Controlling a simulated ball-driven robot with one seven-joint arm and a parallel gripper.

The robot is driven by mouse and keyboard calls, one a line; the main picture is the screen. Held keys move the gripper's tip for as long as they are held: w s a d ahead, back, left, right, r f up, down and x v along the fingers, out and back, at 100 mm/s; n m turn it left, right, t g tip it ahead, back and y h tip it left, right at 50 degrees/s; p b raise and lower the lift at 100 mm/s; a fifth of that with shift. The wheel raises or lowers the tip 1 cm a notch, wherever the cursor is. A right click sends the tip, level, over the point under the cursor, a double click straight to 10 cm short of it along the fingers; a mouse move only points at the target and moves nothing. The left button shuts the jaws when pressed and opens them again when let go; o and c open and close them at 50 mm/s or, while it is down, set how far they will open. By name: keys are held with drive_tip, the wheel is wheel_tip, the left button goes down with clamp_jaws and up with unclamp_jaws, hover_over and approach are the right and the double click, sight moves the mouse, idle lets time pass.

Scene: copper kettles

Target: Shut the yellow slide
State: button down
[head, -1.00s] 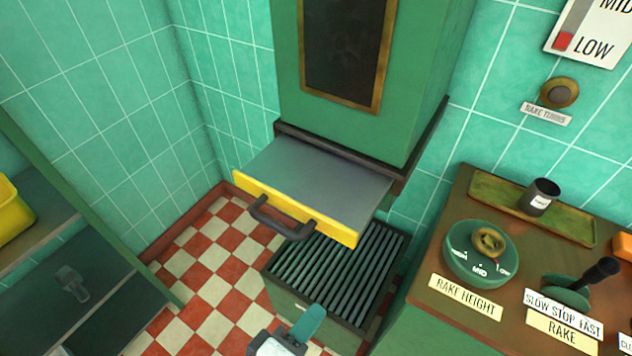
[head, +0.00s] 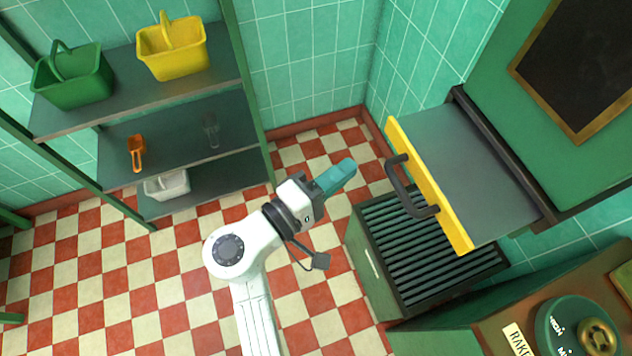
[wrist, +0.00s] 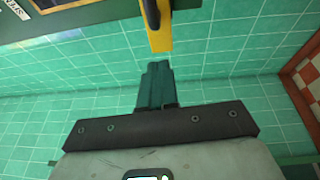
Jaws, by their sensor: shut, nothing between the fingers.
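The yellow slide (head: 432,188) is a grey plate with a yellow front edge and a dark bar handle (head: 404,188). In the head view it sticks out of the green cabinet at the right. My gripper (head: 347,166) has teal fingers, shut and empty, to the left of the handle and apart from it. In the wrist view the gripper's fingers (wrist: 157,72) point up toward the slide's yellow front (wrist: 160,38) and dark handle (wrist: 152,12), with a gap between.
A slatted green box (head: 425,255) stands below the slide. A shelf unit (head: 130,115) with green and yellow baskets stands at the left. A counter with a green dial (head: 575,330) is at the lower right. The checkered floor (head: 110,290) is open around my arm.

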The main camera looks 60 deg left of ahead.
drive_tip(key=shift+w+d+r+p, duration=0.1)
drive_tip(key=shift+w+d+p, duration=0.1)
drive_tip(key=shift+w+d, duration=0.25)
drive_tip(key=shift+w+d+p, duration=0.2)
drive_tip(key=shift+w+d, duration=0.1)
drive_tip(key=shift+w, duration=0.4)
drive_tip(key=shift+w+d+r+p, duration=0.1)
drive_tip(key=shift+w+d+p, duration=0.1)
drive_tip(key=shift+w+d, duration=0.25)
drive_tip(key=shift+w+a+f, duration=0.1)
drive_tip(key=shift+w, duration=0.05)
